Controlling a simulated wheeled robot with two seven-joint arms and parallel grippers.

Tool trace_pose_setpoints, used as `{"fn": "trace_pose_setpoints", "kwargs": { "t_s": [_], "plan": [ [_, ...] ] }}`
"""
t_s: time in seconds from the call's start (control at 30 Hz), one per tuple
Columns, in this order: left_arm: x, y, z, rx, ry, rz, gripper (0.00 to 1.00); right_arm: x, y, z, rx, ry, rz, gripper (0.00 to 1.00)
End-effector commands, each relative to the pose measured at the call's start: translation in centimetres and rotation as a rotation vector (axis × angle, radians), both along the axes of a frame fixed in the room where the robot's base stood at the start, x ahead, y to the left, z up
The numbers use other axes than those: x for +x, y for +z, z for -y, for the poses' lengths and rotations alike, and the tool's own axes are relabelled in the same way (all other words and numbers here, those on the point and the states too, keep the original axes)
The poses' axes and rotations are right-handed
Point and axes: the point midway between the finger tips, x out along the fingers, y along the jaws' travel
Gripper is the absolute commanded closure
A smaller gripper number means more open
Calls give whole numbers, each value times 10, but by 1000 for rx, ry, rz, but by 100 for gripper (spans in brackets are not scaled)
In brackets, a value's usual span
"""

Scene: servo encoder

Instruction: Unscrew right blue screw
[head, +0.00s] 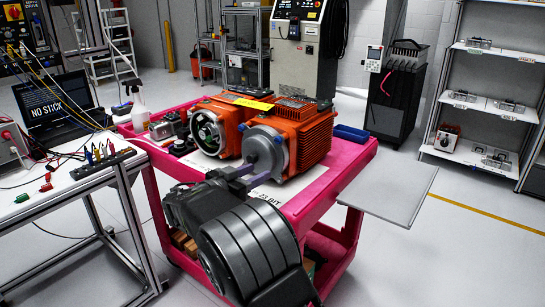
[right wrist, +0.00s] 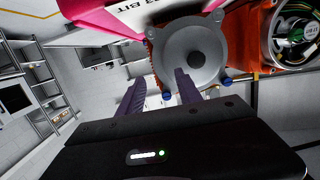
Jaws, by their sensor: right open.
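An orange servo motor (head: 310,134) with a grey round end cover (head: 265,150) stands on the pink cart. The cover also shows in the right wrist view (right wrist: 195,52), where the picture is turned over. Two blue screws sit at the cover's edge there: one (right wrist: 166,95) between my fingers, the other (right wrist: 227,80) outside them. My right gripper (head: 249,175) is open in front of the cover. In the right wrist view its two purple fingers (right wrist: 160,80) stand either side of the first screw; I cannot tell whether they touch it.
A second orange motor (head: 213,115) with an open end stands to the left on the pink cart (head: 325,200). A spray bottle (head: 138,106) and a blue tray (head: 351,133) are on the cart too. A workbench (head: 75,183) with cables stands at left; floor at right is clear.

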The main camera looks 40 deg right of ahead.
Motion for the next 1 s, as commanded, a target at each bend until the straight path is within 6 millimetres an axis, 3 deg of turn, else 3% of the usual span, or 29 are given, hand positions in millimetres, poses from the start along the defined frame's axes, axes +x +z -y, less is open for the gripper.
{"fn": "trace_pose_setpoints", "kwargs": {
  "t_s": [0.03, 0.1, 0.2, 0.63, 1.0],
  "plan": [
    [0, -6, 0, 0, 0, 0, 21, 1, 23, -1, -39, -13, 83, 59],
    [0, -7, 0, 0, -1, 1, 21, 0, 47, 0, -77, -29, 163, 59],
    [0, -7, 0, 0, -1, 1, 21, -1, 62, 0, -98, -36, 211, 59],
    [0, -5, 0, 0, 0, 1, 21, 1, 62, 8, -98, -39, 209, 59],
    [0, 6, 0, 0, 0, 1, 21, 15, 62, 58, -98, -41, 208, 59]
  ]
}}
